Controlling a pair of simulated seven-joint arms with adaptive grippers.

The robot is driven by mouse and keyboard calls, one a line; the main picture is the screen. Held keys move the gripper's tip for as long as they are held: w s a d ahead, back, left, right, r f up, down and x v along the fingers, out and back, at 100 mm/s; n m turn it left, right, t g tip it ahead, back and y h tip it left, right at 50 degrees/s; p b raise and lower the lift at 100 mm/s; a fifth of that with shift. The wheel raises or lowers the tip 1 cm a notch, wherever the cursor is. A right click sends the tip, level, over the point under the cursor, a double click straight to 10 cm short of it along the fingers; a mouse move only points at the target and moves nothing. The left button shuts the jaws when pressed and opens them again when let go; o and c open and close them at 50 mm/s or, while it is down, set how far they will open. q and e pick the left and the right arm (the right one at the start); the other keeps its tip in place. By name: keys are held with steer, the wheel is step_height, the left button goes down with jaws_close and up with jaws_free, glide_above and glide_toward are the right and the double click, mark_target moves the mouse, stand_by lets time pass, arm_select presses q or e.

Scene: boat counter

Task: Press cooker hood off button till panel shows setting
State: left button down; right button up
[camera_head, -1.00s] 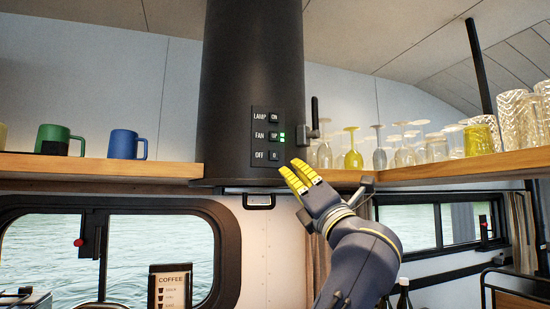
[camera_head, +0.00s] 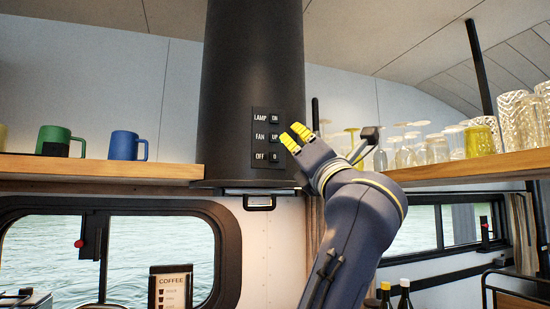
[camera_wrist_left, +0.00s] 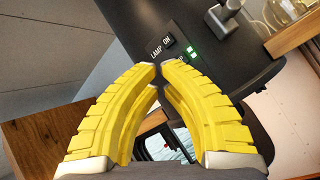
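The black cooker hood (camera_head: 255,60) carries a control panel (camera_head: 262,138) with rows marked LAMP, FAN and OFF. The LAMP button (camera_head: 274,117), FAN button (camera_head: 274,137) and OFF button (camera_head: 275,156) are uncovered in the head view. My left gripper (camera_head: 296,137) has yellow fingers, just right of the FAN row; contact cannot be told. The fingers cover the OFF row in the wrist view. My right gripper is out of view.
A wooden shelf (camera_head: 100,167) left of the hood holds a green mug (camera_head: 60,141) and a blue mug (camera_head: 127,146). The right shelf (camera_head: 480,166) holds several glasses close behind my arm. Bottles (camera_head: 404,294) stand below. Space left of the panel is free.

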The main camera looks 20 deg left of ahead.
arm_select(q)
glide_toward(274, 142)
steer(key=shift+r+x, duration=0.3)
steer(key=shift+x, duration=2.45)
steer(key=shift+s, duration=0.1)
steer(key=shift+w+a, duration=0.15)
steer(key=shift+w, duration=0.1)
steer(key=shift+w+a, duration=0.25)
steer(key=shift+w, duration=0.05)
stand_by(0.6)
steer(key=shift+s+d, duration=0.5)
steer(key=shift+s, duration=0.15)
steer(key=shift+s+d, duration=0.1)
stand_by(0.4)
steer(key=shift+s+d, duration=0.7)
steer(key=shift+s, duration=0.2)
steer(key=shift+s+d, duration=0.75)
steer(key=shift+s, duration=0.2)
